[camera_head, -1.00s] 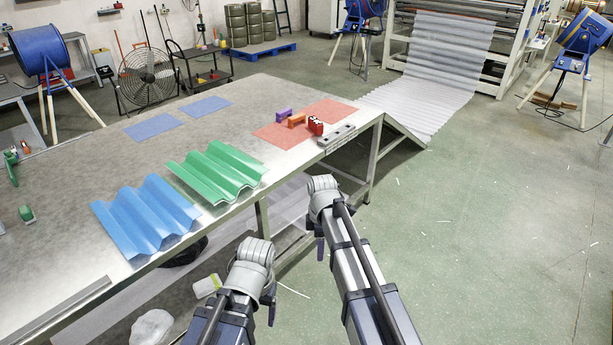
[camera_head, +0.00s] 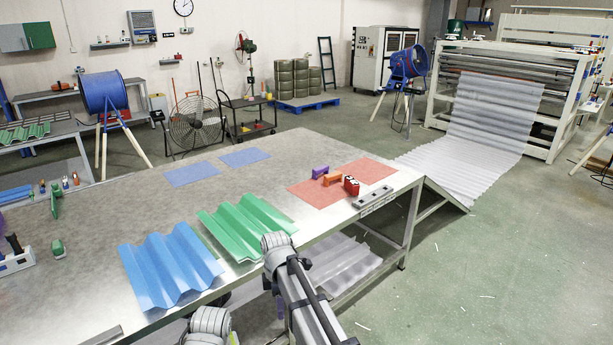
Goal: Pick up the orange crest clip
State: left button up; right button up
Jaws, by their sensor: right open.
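The orange crest clip (camera_head: 332,180) lies on the red mat (camera_head: 378,171) towards the right end of the table, between a purple clip (camera_head: 320,172) and a red block-like object (camera_head: 351,186) with white marks. My right gripper (camera_head: 281,304) is partly hidden below its wrist, low by the table's front edge, near the green corrugated sheet and well short of the clip. It is open and holds nothing that I can see. Only my left arm's wrist shows at the bottom edge; its gripper is not visible.
Green (camera_head: 246,226) and blue (camera_head: 170,268) corrugated sheets lie along the table's front edge. A grey slotted bar (camera_head: 388,195) lies by the right front edge. Two blue mats (camera_head: 193,174) lie further back. The table's middle is bare.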

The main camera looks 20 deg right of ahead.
aim_at(337, 175)
jog(key=i+l+u, duration=0.25)
jog(key=l, duration=0.3)
jog(key=i+l+u, duration=0.3)
jog(key=l, duration=0.35)
jog(key=i+l, duration=0.2)
jog(key=l, duration=0.25)
jog(key=i+l, duration=0.15)
jog(key=l, duration=0.25)
jog(key=i+l+u, duration=0.1)
jog(key=l, duration=0.35)
jog(key=i+l, duration=0.25)
jog(key=l, duration=0.2)
jog(key=i+l, duration=0.15)
jog(key=l, duration=0.3)
jog(key=i+l, duration=0.15)
jog(key=l, duration=0.3)
jog(key=i+l+u, duration=0.1)
jog(key=l, duration=0.35)
jog(key=i+l, duration=0.25)
jog(key=l, duration=0.2)
